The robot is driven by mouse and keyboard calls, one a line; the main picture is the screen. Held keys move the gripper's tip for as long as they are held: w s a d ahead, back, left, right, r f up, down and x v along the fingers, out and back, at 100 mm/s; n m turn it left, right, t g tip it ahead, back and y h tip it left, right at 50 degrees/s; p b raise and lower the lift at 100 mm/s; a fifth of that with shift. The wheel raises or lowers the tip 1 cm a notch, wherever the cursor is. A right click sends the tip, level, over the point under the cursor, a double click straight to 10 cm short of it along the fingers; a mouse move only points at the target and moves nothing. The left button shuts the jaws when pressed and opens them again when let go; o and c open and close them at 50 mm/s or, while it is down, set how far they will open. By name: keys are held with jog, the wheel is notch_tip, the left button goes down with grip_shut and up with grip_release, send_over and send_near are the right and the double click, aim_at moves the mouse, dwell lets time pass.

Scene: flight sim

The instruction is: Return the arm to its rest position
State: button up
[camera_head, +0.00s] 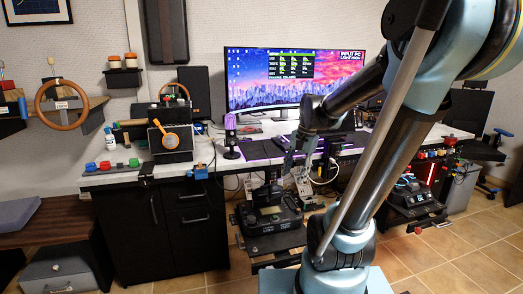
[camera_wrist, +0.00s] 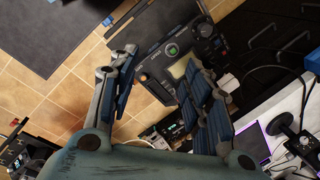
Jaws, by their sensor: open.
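My arm (camera_head: 385,140) fills the right half of the head view, reaching up from the lower middle and bending back down over the desk. My gripper (camera_head: 292,153) hangs near the desk's front edge, fingers pointing down. In the wrist view my gripper (camera_wrist: 158,65) has its two blue-padded fingers spread apart. Nothing is between them.
A black unit (camera_head: 268,212) stands below the desk edge. Tiled floor (camera_head: 440,260) is open at front right.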

jog(key=s+d+f+n+h, duration=0.1)
jog(key=s+d+f+n, duration=0.2)
jog(key=s, duration=0.4)
jog(key=s+d+f+n+t+h, duration=0.1)
jog(key=s+d+f+n, duration=0.2)
jog(key=s, duration=0.4)
notch_tip(320, 180, down, 2)
jog(key=shift+d+f+n+t, duration=0.3)
jog(key=shift+d+n, duration=0.1)
jog(key=shift+n, duration=0.2)
jog(key=shift+s, duration=0.1)
jog(key=shift+w+f, duration=0.15)
jog(key=shift+w, duration=0.3)
jog(key=shift+c, duration=0.6)
